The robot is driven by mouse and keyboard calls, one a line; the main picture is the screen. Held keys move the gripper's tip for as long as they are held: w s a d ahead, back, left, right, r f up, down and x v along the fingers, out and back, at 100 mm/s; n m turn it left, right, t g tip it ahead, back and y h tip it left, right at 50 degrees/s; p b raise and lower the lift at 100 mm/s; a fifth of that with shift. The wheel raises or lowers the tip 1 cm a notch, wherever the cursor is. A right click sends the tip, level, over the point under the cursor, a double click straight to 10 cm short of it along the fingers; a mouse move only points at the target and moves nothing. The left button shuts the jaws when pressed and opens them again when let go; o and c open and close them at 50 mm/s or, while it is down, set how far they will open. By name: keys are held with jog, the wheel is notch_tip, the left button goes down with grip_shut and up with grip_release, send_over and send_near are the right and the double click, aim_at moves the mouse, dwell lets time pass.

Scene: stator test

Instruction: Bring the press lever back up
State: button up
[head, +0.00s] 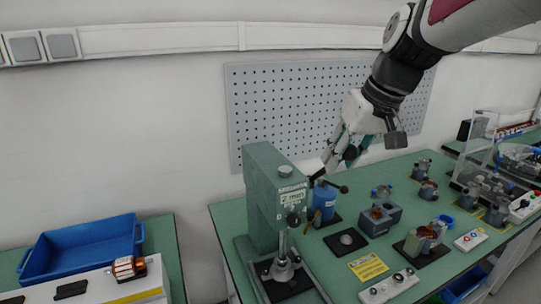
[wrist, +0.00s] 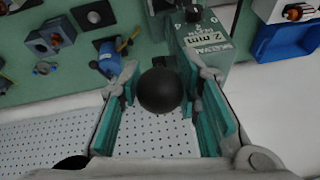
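The green press (head: 262,195) stands at the near left part of the bench, with its column and ram upright. In the wrist view the top of the press (wrist: 205,38) shows its 2 mm label. A round black knob (wrist: 161,91), which looks like the end of the press lever, sits between the teal finger pads of my gripper (wrist: 161,105). My gripper is open, with a narrow gap on each side of the knob. In the head view my gripper (head: 340,152) hangs behind and right of the press head. The lever rod is mostly hidden there.
Grey fixtures (head: 380,217) and motor parts cover the bench to the right. A perforated panel (head: 290,110) is on the wall behind. A blue tray (head: 80,246) sits on the left bench.

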jog(key=shift+x, duration=1.6)
grip_shut()
